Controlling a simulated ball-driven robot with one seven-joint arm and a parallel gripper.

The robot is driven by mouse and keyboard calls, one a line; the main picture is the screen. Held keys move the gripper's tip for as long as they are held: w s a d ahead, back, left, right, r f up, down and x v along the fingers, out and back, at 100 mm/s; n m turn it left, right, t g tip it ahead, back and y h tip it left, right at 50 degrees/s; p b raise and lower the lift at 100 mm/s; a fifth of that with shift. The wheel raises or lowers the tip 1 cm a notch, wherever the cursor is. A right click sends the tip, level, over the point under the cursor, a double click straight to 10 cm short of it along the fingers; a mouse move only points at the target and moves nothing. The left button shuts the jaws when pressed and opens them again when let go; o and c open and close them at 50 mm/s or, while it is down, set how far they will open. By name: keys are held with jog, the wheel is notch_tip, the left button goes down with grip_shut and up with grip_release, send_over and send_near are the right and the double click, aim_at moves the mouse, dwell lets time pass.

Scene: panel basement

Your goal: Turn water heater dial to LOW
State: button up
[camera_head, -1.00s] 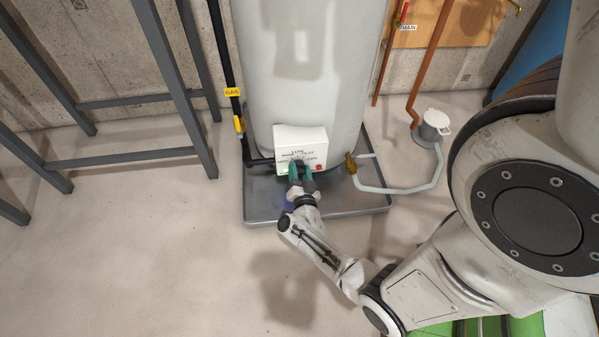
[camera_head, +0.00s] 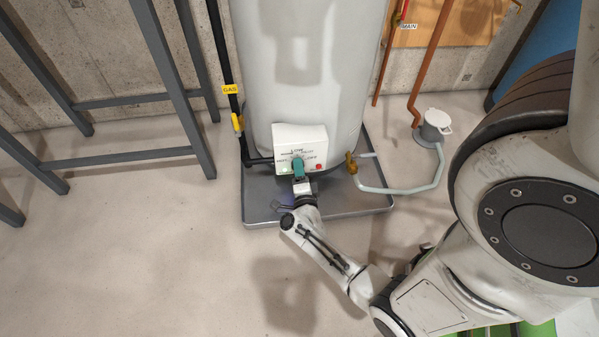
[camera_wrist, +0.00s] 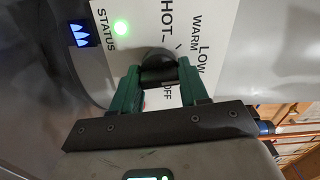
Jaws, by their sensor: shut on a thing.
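The water heater (camera_head: 300,65) is a tall white tank with a white control box (camera_head: 312,135) low on its front. My gripper (camera_head: 299,168) is at the face of this box, its green fingers seen nearly edge-on. In the wrist view, my gripper (camera_wrist: 160,82) is shut on the dark round dial (camera_wrist: 158,72), one green finger on each side. The box face (camera_wrist: 178,28) carries the words HOT, WARM, LOW, OFF and STATUS. The fingers hide part of the dial and scale, so I cannot tell which mark the dial points at.
A green status light (camera_wrist: 121,28) glows beside a blue flame display (camera_wrist: 80,36). A red button (camera_head: 319,166) sits right of the dial. A grey drain pan (camera_head: 350,205) lies under the tank. A grey metal frame (camera_head: 135,98) stands left; a hose (camera_head: 400,188) runs right.

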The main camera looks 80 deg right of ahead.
jog(key=shift+s+m, duration=0.1)
jog(key=shift+m, duration=0.6)
jog(key=o, duration=1)
jog(key=p+v, duration=0.3)
jog(key=v, duration=0.7)
jog(key=shift+s+a, duration=0.1)
jog(key=shift+a, duration=0.3)
